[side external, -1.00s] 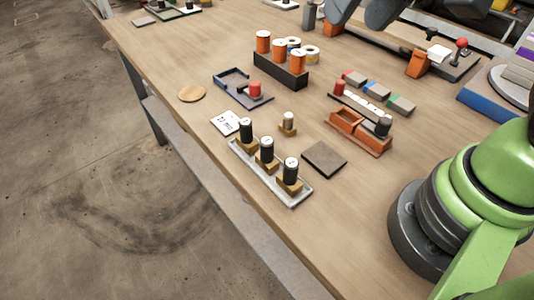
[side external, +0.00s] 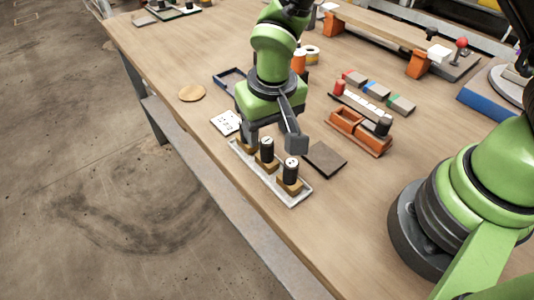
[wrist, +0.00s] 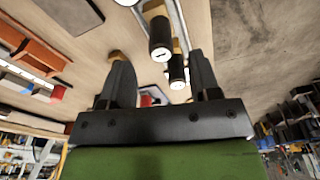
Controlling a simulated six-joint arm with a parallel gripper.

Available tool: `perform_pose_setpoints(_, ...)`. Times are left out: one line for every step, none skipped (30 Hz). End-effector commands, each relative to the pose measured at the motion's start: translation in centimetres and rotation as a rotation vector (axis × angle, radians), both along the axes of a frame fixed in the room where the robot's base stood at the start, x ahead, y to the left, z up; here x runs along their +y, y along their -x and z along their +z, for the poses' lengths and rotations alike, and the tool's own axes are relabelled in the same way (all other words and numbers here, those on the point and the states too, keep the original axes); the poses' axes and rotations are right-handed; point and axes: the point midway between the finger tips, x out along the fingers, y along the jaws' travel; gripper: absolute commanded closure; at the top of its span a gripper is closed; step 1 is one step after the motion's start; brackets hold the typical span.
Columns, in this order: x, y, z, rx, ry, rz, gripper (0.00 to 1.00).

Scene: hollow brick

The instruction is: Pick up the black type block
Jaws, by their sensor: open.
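Several black cylinders on brass-coloured blocks stand upright in a pale tray (side external: 300,199). The near black one (side external: 290,172) and the middle black one (side external: 266,152) show clearly in the side view; the far one (side external: 245,143) is mostly hidden by my gripper (side external: 270,135). I cannot tell which of these is the black type block. My gripper is open and empty, above the far part of the tray. In the wrist view, a black cylinder (wrist: 160,48) shows between the finger tips, with another (wrist: 177,72) beyond it. None is visibly gripped.
A dark square plate (side external: 325,159) lies right of the tray. An orange two-part box (side external: 357,131) with a dark cylinder (side external: 383,127) is further right. A white dotted card (side external: 226,122) and a round wooden disc (side external: 192,93) lie left. The table's edge runs close along the tray.

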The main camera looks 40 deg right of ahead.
Motion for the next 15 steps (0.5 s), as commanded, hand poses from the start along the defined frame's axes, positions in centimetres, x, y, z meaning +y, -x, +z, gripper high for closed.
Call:
perform_pose_setpoints(0.0,0.0,-0.5,0.001,0.001,0.000,0.43)
perform_pose_setpoints(0.0,0.0,-0.8,0.002,0.002,0.000,0.43)
perform_pose_setpoints(0.0,0.0,-1.3,0.003,0.001,0.001,0.43)
perform_pose_setpoints(0.1,0.1,-1.8,0.004,0.001,0.001,0.43)
perform_pose_setpoints(0.1,0.0,-2.3,0.005,0.002,0.001,0.43)
perform_pose_setpoints(0.1,0.1,-3.0,0.005,0.002,0.000,0.43)
perform_pose_setpoints(0.2,0.1,-3.4,0.006,0.002,0.001,0.43)
perform_pose_setpoints(0.1,0.0,-3.8,0.004,0.001,0.000,0.43)
perform_pose_setpoints(0.1,-0.1,-4.3,0.004,0.001,0.000,0.43)
perform_pose_setpoints(0.1,-0.2,-4.6,0.003,-0.001,0.000,0.43)
perform_pose_setpoints(0.2,-0.2,-4.8,0.002,0.000,0.000,0.43)
perform_pose_setpoints(0.1,-0.2,-5.1,0.003,-0.001,-0.001,0.43)
perform_pose_setpoints(0.1,-0.2,-5.2,0.003,-0.002,-0.001,0.43)
perform_pose_setpoints(0.2,-0.2,-5.2,0.002,-0.001,-0.001,0.43)
perform_pose_setpoints(0.2,-0.3,-5.3,0.002,-0.002,-0.001,0.43)
